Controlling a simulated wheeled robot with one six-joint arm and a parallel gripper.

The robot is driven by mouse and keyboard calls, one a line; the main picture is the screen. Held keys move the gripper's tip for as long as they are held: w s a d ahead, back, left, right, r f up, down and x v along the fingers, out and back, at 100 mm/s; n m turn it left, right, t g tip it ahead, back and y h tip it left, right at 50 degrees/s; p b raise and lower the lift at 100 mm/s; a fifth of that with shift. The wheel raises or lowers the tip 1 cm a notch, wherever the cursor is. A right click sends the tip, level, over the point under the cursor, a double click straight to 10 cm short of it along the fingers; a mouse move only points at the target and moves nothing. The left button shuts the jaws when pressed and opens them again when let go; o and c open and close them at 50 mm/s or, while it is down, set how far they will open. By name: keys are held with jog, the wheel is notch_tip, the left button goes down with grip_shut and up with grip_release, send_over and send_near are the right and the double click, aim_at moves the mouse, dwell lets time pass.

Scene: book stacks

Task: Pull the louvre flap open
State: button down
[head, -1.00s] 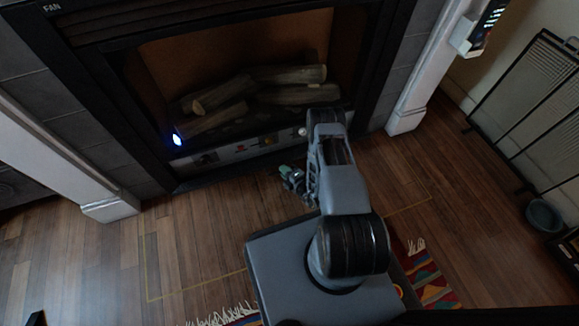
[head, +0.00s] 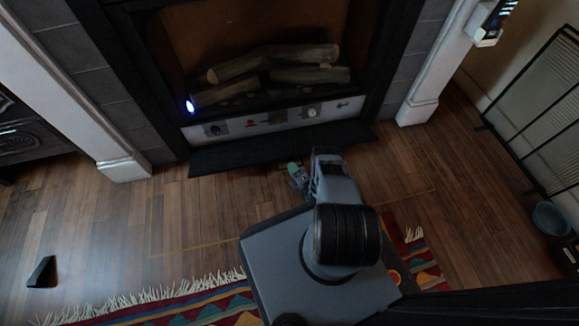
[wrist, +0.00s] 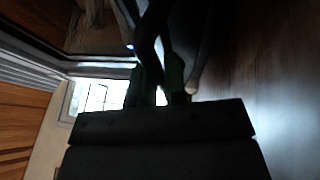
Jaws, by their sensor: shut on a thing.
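The louvre flap (head: 235,157) is a black panel along the foot of the fireplace. It is swung down and out over the floor, baring the pale control panel (head: 365,103) with its knobs. My gripper (head: 294,170), with greenish fingertips, is at the flap's front edge in the head view. In the wrist view my gripper (wrist: 158,82) has its fingers close together on a dark piece, which I take to be the flap's edge. That view is very dark, so the exact contact is hidden.
The firebox holds several logs (head: 275,62) and a blue-white light (head: 190,106). White pillars (head: 125,168) flank it. A fringed rug (head: 180,308) lies in front, a black wedge (head: 42,272) at left, and a fire screen (head: 545,110) and bowl (head: 550,218) at right. Wooden floor between is clear.

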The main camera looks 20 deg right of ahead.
jog(key=shift+a, duration=0.15)
jog(key=c, duration=1.2)
grip_release()
jog(key=shift+f, duration=0.1)
jog(key=shift+o, duration=0.2)
jog(key=shift+f, duration=0.1)
